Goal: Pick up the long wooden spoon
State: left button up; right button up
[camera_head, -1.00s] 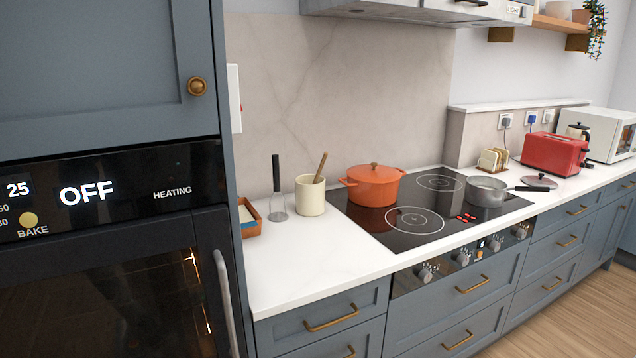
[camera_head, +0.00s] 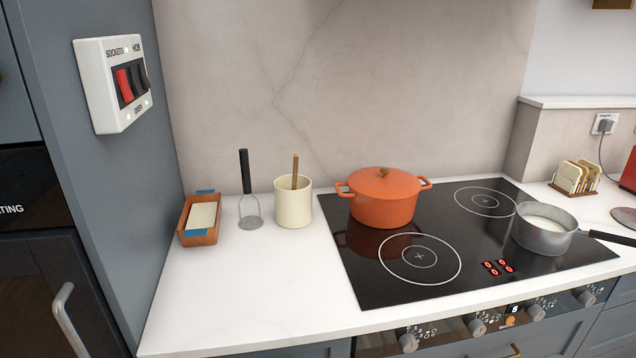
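A wooden handle, which looks like the long wooden spoon (camera_head: 295,170), sticks up out of a cream crock (camera_head: 293,206) on the white counter. It stands nearly upright, and its lower part is hidden inside the crock. The crock is left of the hob, close to the back wall. Neither of my grippers shows in the head view.
A black-handled masher (camera_head: 246,190) stands just left of the crock, and a terracotta dish (camera_head: 199,222) is further left by the tall cabinet. An orange lidded pot (camera_head: 384,197) and a grey saucepan (camera_head: 543,232) are on the black hob (camera_head: 345,275). The front counter (camera_head: 245,295) is clear.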

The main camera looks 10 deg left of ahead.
aim_at(296, 156)
jog(key=i+l, duration=0.15)
jog(key=l, duration=0.15)
jog(key=i+l+u, duration=0.1)
jog(key=l, duration=0.25)
jog(key=i+l, duration=0.2)
jog(key=i+l+u, duration=0.1)
jog(key=l, duration=0.35)
jog(key=i, duration=0.05)
